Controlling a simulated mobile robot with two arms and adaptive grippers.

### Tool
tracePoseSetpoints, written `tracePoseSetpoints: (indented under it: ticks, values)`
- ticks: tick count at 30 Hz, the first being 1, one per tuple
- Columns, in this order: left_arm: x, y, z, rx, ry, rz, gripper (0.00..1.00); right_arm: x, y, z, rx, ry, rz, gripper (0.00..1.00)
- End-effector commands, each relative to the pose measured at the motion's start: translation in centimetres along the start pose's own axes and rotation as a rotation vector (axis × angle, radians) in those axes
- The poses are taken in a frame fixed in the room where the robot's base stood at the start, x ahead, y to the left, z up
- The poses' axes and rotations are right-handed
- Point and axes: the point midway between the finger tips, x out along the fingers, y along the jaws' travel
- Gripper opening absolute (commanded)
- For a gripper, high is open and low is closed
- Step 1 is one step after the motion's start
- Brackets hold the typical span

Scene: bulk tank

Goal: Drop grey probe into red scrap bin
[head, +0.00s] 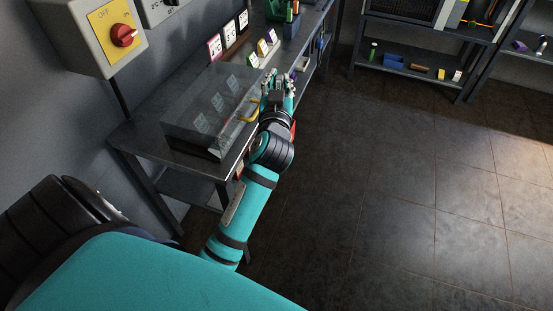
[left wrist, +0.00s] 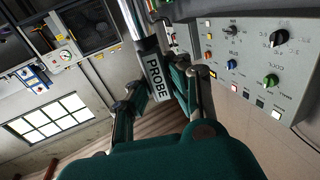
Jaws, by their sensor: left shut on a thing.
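My left gripper (head: 278,86) is over the right edge of the workbench, its arm reaching in from the lower left. In the left wrist view, the left gripper (left wrist: 158,82) is shut on the grey probe (left wrist: 157,74). In the head view the probe is too small to make out clearly. A small red patch (head: 293,130) shows beside my left wrist; I cannot tell whether it is the red scrap bin. My right gripper is not in view.
A clear box (head: 208,112) with a yellow handle (head: 248,112) stands on the workbench (head: 150,132). Small cards and containers stand farther back. A switch box (head: 103,35) hangs on the wall. Shelves (head: 405,70) stand at the far right. The floor between is clear.

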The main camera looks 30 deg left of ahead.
Motion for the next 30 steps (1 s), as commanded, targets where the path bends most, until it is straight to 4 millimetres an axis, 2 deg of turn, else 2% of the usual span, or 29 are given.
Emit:
tracePoseSetpoints:
  ticks: [1,3,9,14,17,20,24,30]
  values:
    - [1.5,-0.1,1.9,-0.007,0.005,-0.031,0.0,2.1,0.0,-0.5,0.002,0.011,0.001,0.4]
    - [3.2,-0.5,2.4,-0.01,0.0,-0.07,0.0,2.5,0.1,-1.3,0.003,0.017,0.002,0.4]
    - [6.2,-1.2,2.8,-0.012,-0.008,-0.139,0.0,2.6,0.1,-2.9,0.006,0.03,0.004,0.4]
    - [6.9,-1.4,3.5,-0.011,-0.016,-0.159,0.0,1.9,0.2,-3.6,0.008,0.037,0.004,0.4]
    - [7.0,-1.4,5.3,-0.007,-0.019,-0.16,0.0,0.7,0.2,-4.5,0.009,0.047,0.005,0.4]
    - [6.9,-1.4,8.1,-0.006,-0.02,-0.159,0.0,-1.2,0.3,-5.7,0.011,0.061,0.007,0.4]
    - [6.8,-1.3,12.0,-0.006,-0.02,-0.159,0.0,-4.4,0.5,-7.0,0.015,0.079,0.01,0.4]
    - [6.8,-1.3,15.8,-0.008,-0.016,-0.158,0.0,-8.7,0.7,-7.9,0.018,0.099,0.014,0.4]
